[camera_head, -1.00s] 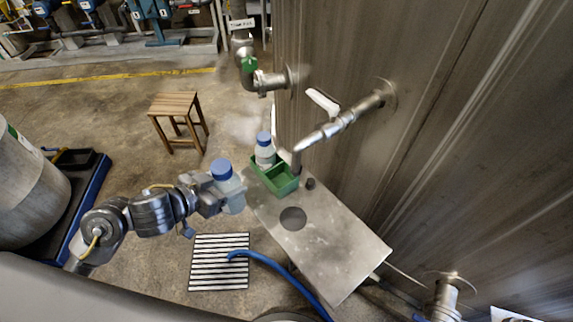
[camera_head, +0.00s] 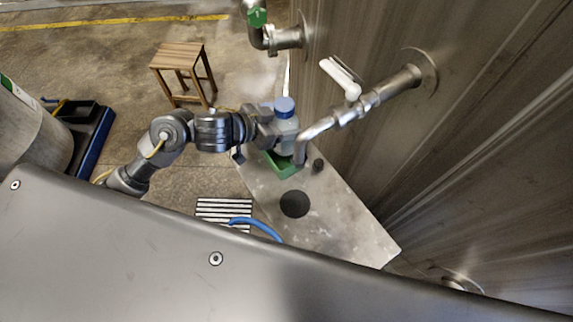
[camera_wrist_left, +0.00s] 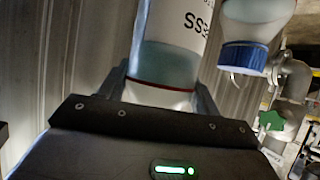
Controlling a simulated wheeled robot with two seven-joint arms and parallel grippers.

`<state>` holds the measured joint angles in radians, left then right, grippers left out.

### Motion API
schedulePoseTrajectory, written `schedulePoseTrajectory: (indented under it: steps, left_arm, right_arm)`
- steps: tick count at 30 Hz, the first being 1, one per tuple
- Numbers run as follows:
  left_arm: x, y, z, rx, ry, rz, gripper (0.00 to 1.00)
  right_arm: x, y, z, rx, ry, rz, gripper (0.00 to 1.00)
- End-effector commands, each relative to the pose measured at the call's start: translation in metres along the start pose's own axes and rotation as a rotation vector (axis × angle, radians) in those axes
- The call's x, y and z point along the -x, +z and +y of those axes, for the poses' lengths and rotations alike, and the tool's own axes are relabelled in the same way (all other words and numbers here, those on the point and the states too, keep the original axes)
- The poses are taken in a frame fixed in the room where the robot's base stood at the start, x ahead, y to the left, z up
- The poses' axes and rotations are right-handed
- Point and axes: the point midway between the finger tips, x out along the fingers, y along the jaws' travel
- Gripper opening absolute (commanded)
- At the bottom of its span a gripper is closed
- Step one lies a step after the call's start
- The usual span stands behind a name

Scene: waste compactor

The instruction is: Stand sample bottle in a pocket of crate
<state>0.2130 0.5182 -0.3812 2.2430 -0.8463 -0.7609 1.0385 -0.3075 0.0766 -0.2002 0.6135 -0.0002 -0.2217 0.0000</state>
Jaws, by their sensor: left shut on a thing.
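My left gripper (camera_head: 275,132) is shut on a sample bottle (camera_head: 287,123), white and pale blue with a blue cap. The bottle looks roughly upright. In the left wrist view its labelled body (camera_wrist_left: 172,60) is between the fingers. In the head view it overlaps the green crate (camera_head: 285,169) on the metal table; its height above the crate is not clear. The gripper and bottle hide much of the crate. A second blue-capped bottle (camera_wrist_left: 256,10) shows beside the held one in the left wrist view; it is hidden in the head view. My right gripper is not in view.
A metal spout (camera_head: 318,130) with a white-handled valve (camera_head: 341,76) reaches over the crate's right side, close to the held bottle. A wooden stool (camera_head: 180,62) stands behind left.

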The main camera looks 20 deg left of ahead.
Motion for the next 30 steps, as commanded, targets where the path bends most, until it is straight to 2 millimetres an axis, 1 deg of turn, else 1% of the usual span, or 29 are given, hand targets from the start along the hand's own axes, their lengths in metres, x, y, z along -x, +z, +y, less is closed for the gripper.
schedulePoseTrajectory:
  steps: [1, 3, 6, 12, 14, 17, 23, 27, 30]
  left_arm:
    - [-0.004, -0.001, 0.001, -0.007, 0.007, 0.002, 0.25]
    - [-0.006, -0.002, 0.003, -0.011, 0.011, 0.0, 0.25]
    - [-0.009, 0.005, 0.003, -0.008, 0.012, -0.002, 0.25]
    - [-0.027, 0.038, 0.003, -0.005, 0.012, -0.002, 0.25]
    - [-0.031, 0.046, 0.003, -0.005, 0.011, -0.002, 0.25]
    - [-0.035, 0.052, 0.003, -0.007, 0.012, 0.0, 0.25]
    - [-0.037, 0.056, 0.003, -0.008, 0.011, 0.0, 0.25]
    - [-0.047, 0.075, 0.002, -0.006, 0.011, -0.002, 0.25]
    - [-0.052, 0.084, 0.003, -0.007, 0.011, 0.0, 0.25]
  right_arm:
    - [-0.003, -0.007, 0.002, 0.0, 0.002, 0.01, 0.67]
    - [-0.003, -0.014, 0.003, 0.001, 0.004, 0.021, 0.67]
    - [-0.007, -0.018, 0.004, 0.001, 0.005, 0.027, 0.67]
    - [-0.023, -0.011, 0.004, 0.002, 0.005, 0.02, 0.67]
    - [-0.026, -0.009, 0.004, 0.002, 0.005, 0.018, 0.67]
    - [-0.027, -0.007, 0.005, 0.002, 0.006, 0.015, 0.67]
    - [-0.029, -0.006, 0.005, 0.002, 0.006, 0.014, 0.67]
    - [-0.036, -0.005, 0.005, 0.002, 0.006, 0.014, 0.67]
    - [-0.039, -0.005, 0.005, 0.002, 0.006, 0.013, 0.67]
